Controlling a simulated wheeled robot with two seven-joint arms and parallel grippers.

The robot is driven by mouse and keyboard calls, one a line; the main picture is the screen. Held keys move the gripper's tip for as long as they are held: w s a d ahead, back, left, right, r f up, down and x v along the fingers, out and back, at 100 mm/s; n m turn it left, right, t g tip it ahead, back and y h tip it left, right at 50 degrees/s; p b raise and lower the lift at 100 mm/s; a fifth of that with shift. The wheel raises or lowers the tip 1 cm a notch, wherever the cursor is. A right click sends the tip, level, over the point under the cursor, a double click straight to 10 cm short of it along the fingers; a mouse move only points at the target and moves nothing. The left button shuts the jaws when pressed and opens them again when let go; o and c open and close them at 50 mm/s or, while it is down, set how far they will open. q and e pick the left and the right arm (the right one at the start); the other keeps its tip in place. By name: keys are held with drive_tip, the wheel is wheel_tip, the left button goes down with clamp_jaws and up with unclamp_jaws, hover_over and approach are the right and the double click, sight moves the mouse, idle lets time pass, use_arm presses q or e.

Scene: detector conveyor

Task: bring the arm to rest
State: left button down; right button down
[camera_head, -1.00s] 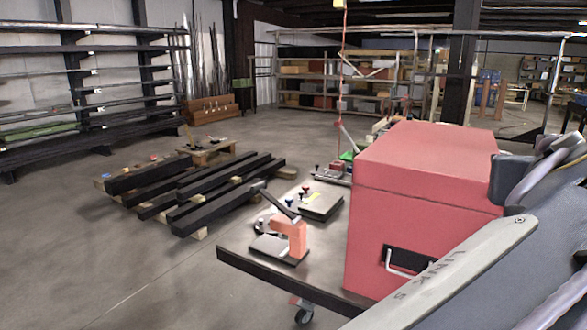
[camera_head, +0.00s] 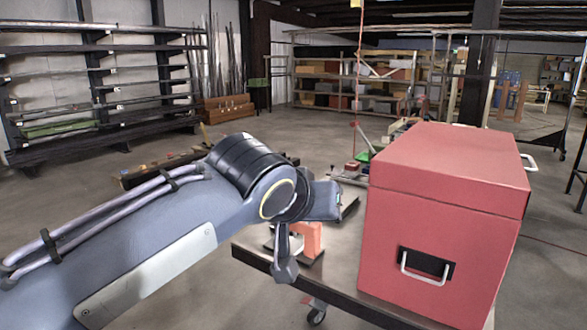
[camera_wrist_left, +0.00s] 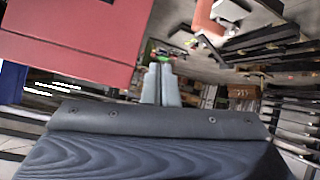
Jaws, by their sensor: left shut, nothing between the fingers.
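My left arm (camera_head: 165,235) comes in from the lower left of the head view and reaches to the middle. Its wrist end is in front of the cart, left of the red box, and hides part of the cart top. In the left wrist view, my left gripper (camera_wrist_left: 160,68) has its two grey fingers together, with nothing held between them. The red box shows at the upper left of that view (camera_wrist_left: 75,45), apart from the fingers. My right gripper is in neither view now.
The red box (camera_head: 440,215) with a handle stands on a dark wheeled cart (camera_head: 340,293). An orange tool (camera_head: 313,240) stands on the cart behind my wrist. Racks (camera_head: 95,90) line the back left wall. Open floor (camera_head: 270,125) lies behind the arm.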

use_arm(q)
drive_tip(key=s+a+f+n+g, duration=0.1)
drive_tip(key=s+a+f, duration=0.2)
drive_tip(key=a+f, duration=0.3)
drive_tip(key=s+a+f+n+g+y, duration=0.1)
drive_tip(key=s+a+f, duration=0.2)
drive_tip(key=a, duration=0.5)
drive_tip(key=s+a+f+g, duration=0.1)
drive_tip(key=s+a+f, duration=0.2)
drive_tip(key=a+f, duration=0.3)
drive_tip(key=s+a+f+n+g, duration=0.1)
drive_tip(key=s+a+f, duration=0.3)
drive_tip(key=s+f, duration=0.7)
drive_tip(key=s+n, duration=0.1)
drive_tip(key=s, duration=0.2)
drive_tip(key=shift+s+a+f, duration=0.15)
drive_tip(key=shift+f, duration=0.15)
